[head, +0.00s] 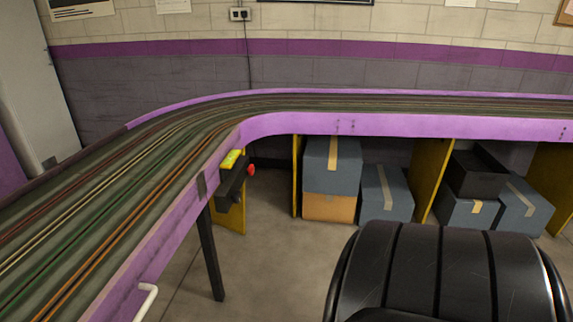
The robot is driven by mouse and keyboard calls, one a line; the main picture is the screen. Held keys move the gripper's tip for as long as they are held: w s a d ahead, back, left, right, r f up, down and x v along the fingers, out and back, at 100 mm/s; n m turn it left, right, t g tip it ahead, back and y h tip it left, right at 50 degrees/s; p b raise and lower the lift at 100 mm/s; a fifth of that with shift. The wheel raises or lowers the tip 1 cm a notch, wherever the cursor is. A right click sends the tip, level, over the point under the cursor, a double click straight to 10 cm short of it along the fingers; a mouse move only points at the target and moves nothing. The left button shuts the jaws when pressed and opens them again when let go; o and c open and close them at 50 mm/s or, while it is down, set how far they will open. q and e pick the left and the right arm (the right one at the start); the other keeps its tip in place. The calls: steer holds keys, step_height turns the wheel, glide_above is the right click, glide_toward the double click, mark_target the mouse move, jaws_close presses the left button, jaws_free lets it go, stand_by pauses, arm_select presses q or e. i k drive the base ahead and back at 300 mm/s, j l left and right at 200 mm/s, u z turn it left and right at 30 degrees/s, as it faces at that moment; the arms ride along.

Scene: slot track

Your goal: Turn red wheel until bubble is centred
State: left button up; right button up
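A small red wheel (251,170) shows in the head view, just left of centre, below the purple edge of the slot track. It sits on the right side of a dark bracket (232,185) fixed near a yellow support panel (231,215). A bright yellow-green strip (232,158) above the bracket may be the level's vial. The bubble is too small to make out. Neither of my grippers is in view.
The slot track (120,180) curves from lower left to the far right. Blue boxes (332,165) are stored under the track. A black padded seat back (440,270) fills the lower right. Grey floor between is clear.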

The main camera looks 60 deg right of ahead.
mark_target(251, 170)
steer(key=z, duration=1.65)
